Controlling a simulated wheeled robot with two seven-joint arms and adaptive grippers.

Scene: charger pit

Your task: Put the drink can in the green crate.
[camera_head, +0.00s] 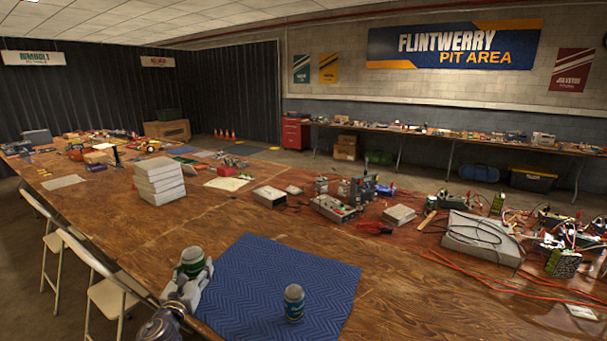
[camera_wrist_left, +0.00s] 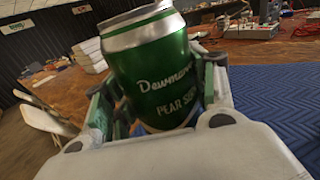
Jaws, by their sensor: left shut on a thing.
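A green drink can (camera_head: 192,257) with silver ends is held upright in my left gripper (camera_head: 194,268), by the left edge of the blue mat. In the left wrist view the can (camera_wrist_left: 158,75) fills the middle, between the two fingers, with white lettering that reads partly "PEAR". The left gripper is shut on it. I see no green crate in either view. My right gripper is not in view.
The blue mat (camera_head: 262,272) lies on the long wooden table and is mostly clear. A stack of white boxes (camera_head: 159,181) stands farther back. Tools, electronics and orange cables (camera_head: 470,268) crowd the right side. Folding chairs (camera_head: 108,297) stand along the left edge.

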